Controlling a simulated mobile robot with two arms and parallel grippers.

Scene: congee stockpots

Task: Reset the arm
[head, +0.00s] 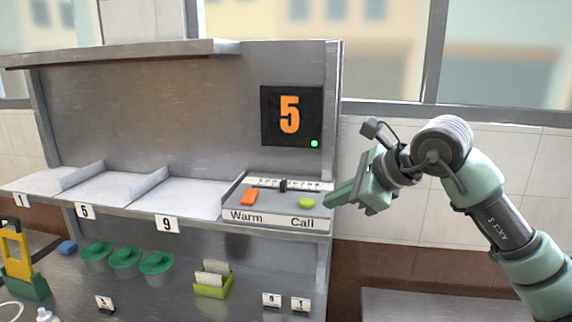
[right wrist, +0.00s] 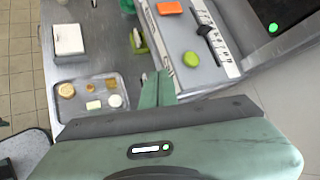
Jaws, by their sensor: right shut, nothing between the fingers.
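My right arm comes in from the right in the head view. Its green gripper (head: 332,198) is shut with nothing between the fingers. It is just right of the control panel (head: 275,216) marked Warm and Call, close to the green Call button (head: 306,203) but apart from it. In the right wrist view the closed fingers (right wrist: 157,88) point toward the panel's edge, below the green button (right wrist: 191,59). The orange button (head: 249,197) is at the panel's left. My left gripper is not in view.
A black display (head: 291,116) shows an orange 5 and a green light. Shelf bays marked 1, 5 and 9 look empty. Green cups (head: 125,258) and a yellow-green card holder (head: 212,285) stand below. A tray (right wrist: 80,83) with small dishes shows in the wrist view.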

